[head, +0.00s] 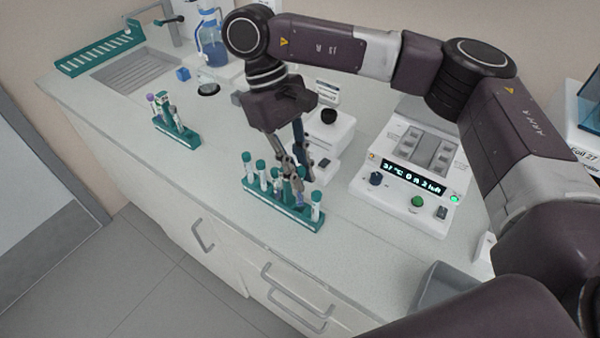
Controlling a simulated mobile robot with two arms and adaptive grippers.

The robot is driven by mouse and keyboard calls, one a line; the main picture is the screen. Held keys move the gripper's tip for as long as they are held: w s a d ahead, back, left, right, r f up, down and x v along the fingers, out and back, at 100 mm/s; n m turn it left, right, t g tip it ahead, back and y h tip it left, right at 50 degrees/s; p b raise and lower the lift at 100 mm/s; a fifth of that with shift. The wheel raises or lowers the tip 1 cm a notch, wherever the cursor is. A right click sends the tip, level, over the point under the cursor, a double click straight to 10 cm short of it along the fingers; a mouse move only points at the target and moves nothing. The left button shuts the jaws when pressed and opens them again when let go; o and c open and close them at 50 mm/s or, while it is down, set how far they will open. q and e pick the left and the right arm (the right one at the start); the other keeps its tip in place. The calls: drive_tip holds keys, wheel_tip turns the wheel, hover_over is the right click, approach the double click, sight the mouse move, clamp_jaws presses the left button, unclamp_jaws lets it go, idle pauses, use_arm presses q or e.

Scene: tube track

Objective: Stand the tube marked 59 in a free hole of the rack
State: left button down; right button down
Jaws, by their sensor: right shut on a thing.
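My right gripper (292,172) reaches down from above, its fingers among the tubes at the green rack (265,201) near the counter's front edge. It is shut on a tube (299,188) at the rack's right part. Part of that tube is behind the fingers, and I cannot read its mark or tell whether it is in a hole. Several teal-capped tubes (262,176) stand upright in this rack. A second green rack (177,134) further left holds several tubes, one with a purple cap. My left gripper is not in view.
A white heater block (411,165) with a lit display stands right of the rack. A small white device (328,135) stands behind the gripper. A sink (140,72) and long green rack (100,52) are at the back left. A grey bin (452,285) is front right. Counter between the racks is clear.

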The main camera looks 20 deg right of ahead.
idle(0.4)
drive_tip(key=shift+f+b, duration=0.1)
drive_tip(key=shift+b, duration=0.3)
drive_tip(key=shift+f+b, duration=0.35)
idle(0.8)
drive_tip(key=shift+f+b, duration=0.5)
drive_tip(key=shift+f, duration=0.2)
drive_tip(key=shift+r, duration=0.2)
drive_tip(key=shift+r+p, duration=0.85)
drive_tip(key=shift+r, duration=0.2)
